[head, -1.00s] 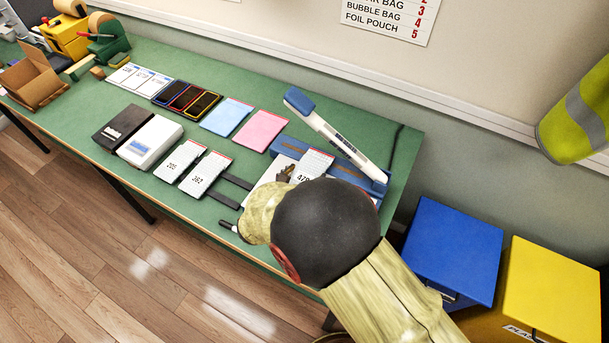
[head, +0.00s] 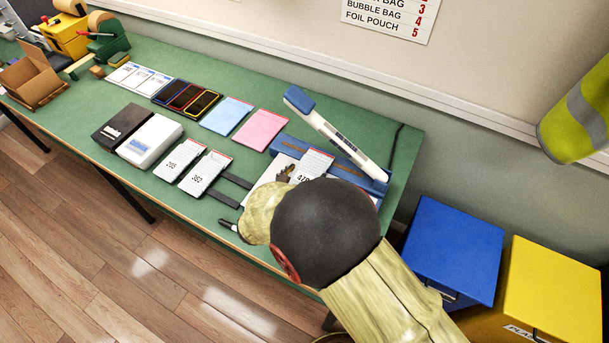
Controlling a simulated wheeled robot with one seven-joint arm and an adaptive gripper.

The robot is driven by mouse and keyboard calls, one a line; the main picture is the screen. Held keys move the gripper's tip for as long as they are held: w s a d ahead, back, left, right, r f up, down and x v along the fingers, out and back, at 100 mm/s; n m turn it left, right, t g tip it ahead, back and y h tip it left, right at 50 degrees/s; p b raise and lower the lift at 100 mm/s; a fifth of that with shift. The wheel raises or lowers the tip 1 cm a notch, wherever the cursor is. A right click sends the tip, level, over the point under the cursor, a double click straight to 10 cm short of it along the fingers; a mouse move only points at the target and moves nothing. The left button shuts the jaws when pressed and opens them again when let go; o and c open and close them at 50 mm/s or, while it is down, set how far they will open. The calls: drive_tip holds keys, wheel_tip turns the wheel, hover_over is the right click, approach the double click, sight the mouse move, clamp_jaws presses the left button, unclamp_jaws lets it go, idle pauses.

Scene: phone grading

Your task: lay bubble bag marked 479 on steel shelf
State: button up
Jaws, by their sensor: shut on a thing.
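The white bag whose label begins with 47 (head: 314,162) has a red top edge and lies at the right part of the green bench; its last digit is hidden by my arm. My gripper (head: 285,174) is at the left edge of this bag, mostly hidden behind my own wrist. It is shut on the bag, though the contact itself is hard to see. I cannot make out a steel shelf for certain in this view.
White bags marked 205 (head: 181,159) and 362 (head: 206,173) lie left of my gripper, near dark bars (head: 235,179). A blue-and-white wand (head: 335,135) slants behind. Blue (head: 227,116) and pink (head: 262,130) pouches lie further back. Blue (head: 455,245) and yellow (head: 555,290) bins stand right.

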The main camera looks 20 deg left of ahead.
drive_tip(key=o, duration=1.3)
drive_tip(key=shift+o, duration=0.4)
drive_tip(key=shift+s, duration=0.1)
drive_tip(key=v, duration=1.1)
drive_tip(key=shift+s+r, duration=0.1)
drive_tip(key=shift+s, duration=0.3)
drive_tip(key=shift+w, duration=0.1)
